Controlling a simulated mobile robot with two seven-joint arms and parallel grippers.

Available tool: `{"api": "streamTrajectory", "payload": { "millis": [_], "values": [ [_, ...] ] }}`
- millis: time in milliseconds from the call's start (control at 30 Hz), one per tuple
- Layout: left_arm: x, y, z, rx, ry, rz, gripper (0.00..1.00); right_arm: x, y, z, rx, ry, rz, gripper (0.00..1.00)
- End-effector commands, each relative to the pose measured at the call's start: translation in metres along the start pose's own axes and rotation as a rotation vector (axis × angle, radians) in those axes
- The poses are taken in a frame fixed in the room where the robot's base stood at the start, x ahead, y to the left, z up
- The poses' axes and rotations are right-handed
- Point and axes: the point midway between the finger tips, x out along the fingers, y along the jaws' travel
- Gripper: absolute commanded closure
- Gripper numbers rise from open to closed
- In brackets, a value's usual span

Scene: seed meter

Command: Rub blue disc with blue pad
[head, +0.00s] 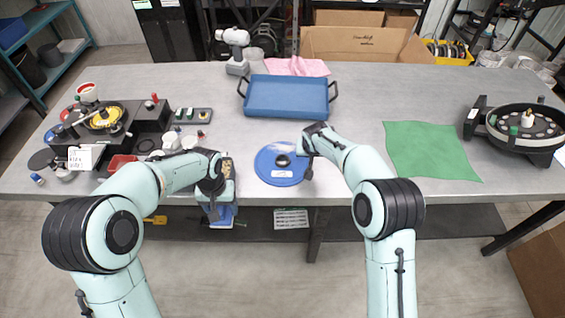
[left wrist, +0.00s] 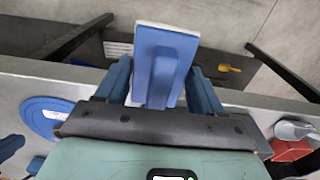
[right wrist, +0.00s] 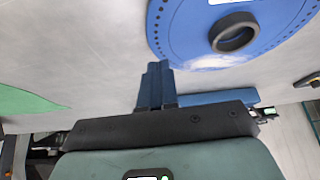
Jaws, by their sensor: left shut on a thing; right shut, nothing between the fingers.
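The blue disc (head: 270,172) lies flat on the grey table near its front edge, with a dark round hub in its middle. It also shows in the right wrist view (right wrist: 180,30) and at the left of the left wrist view (left wrist: 38,112). My left gripper (left wrist: 160,85) is shut on the blue pad (left wrist: 170,50) by its raised grip; the pad has a whitish layer along its edge. In the head view the pad (head: 222,215) is at the table's front edge, left of the disc. My right gripper (head: 306,172) is shut and empty, at the disc's right rim; contact is unclear.
A blue tray (head: 287,95) stands behind the disc. A green cloth (head: 425,148) lies to the right, and a black seed meter housing (head: 525,128) beyond it. Several parts and a red container (head: 121,162) crowd the left. The table between disc and green cloth is mostly clear.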

Motion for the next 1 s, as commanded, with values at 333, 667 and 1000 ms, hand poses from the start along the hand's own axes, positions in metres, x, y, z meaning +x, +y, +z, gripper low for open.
{"api": "streamTrajectory", "payload": {
  "millis": [333, 667, 1000],
  "values": [
    [0.000, 0.000, 0.000, 0.000, 0.000, 0.000, 0.57, 0.000, 0.000, 0.000, 0.000, 0.000, 0.000, 1.00],
    [0.003, 0.000, 0.002, 0.000, -0.003, 0.000, 0.57, 0.006, 0.000, 0.004, 0.000, -0.001, 0.000, 1.00],
    [0.007, 0.000, 0.004, 0.000, -0.006, 0.000, 0.57, 0.011, 0.000, 0.006, 0.001, -0.001, 0.000, 1.00]
  ]
}}
